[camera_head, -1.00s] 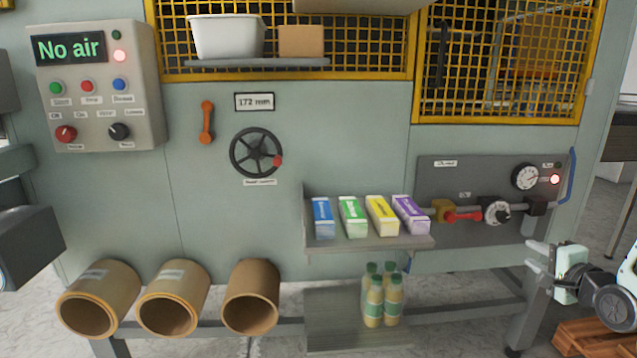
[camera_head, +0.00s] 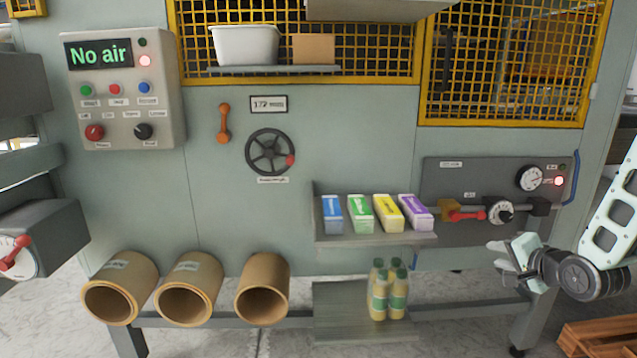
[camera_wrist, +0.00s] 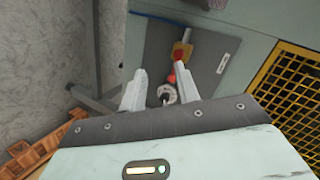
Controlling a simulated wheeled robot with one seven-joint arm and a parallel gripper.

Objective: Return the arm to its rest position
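My gripper (camera_head: 503,258) is at the right of the head view, in front of the machine and below the grey air panel (camera_head: 440,190). In the wrist view my gripper (camera_wrist: 160,85) shows two pale fingers spread apart with nothing between them, so it is open and empty. Beyond the fingertips are the panel's red handle (camera_wrist: 181,75) on a yellow valve body and a round dial (camera_wrist: 167,94). The red handle (camera_head: 466,215) also shows in the head view, lying along the pipe. The gripper looks apart from the panel.
A shelf (camera_head: 375,241) with several coloured cartons stands left of my gripper. Several bottles (camera_head: 380,300) stand on a lower plate. A wooden pallet (camera_head: 600,338) lies on the floor at the lower right. The control box display (camera_head: 98,53) reads "No air".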

